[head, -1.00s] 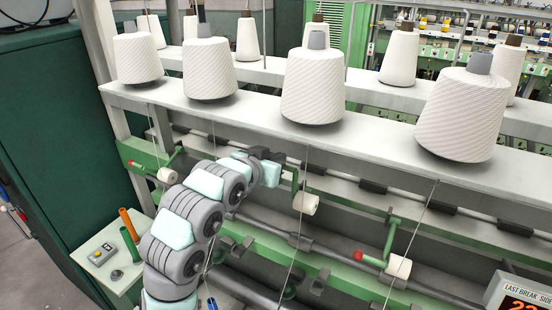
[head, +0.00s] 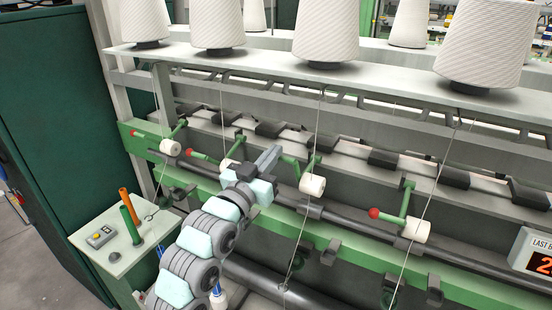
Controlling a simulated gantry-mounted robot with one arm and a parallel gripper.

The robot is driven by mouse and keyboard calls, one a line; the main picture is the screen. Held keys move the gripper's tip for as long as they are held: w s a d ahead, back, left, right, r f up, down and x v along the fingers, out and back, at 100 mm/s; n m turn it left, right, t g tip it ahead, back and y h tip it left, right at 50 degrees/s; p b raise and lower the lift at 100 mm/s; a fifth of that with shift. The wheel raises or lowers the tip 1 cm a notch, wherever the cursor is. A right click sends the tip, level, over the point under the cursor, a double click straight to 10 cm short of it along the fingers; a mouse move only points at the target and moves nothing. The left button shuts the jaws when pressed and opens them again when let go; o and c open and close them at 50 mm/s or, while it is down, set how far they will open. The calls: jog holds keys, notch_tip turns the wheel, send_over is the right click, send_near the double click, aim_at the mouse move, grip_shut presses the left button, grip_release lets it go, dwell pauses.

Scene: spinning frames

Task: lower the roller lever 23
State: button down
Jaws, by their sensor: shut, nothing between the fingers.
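Several green roller levers with white rollers line the spinning frame. The far-left lever has a red knob (head: 137,133) and a white roller (head: 170,148). The second has a red knob (head: 192,154), its roller (head: 228,164) partly behind my arm. The third has a green arm (head: 293,163) and white roller (head: 312,186); its knob is not visible near my gripper. The right one has a red knob (head: 374,213) and roller (head: 416,231). No lever numbers are legible, so I cannot tell which is 23. My gripper (head: 271,154) is shut and empty, just left of the third lever.
White yarn cones (head: 327,30) stand on the shelf above, with thin yarns running down past the levers. A side table (head: 110,258) with orange and green tubes is at left. A red-digit display (head: 536,254) is at lower right. Dark roller bars run along the machine.

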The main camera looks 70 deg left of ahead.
notch_tip(320, 180, down, 7)
jog(key=s+d+t+y+b, duration=0.1)
jog(key=t+y+b, duration=0.1)
jog(key=b, duration=1.2)
jog(key=shift+s+d+f+t+y, duration=0.2)
jog(key=shift+s+t+y, duration=0.2)
jog(key=shift+t, duration=0.4)
jog(key=shift+f, duration=0.1)
jog(key=shift+b, duration=0.3)
jog(key=b+v, duration=0.2)
jog(key=v, duration=0.8)
jog(key=shift+r+b, duration=0.3)
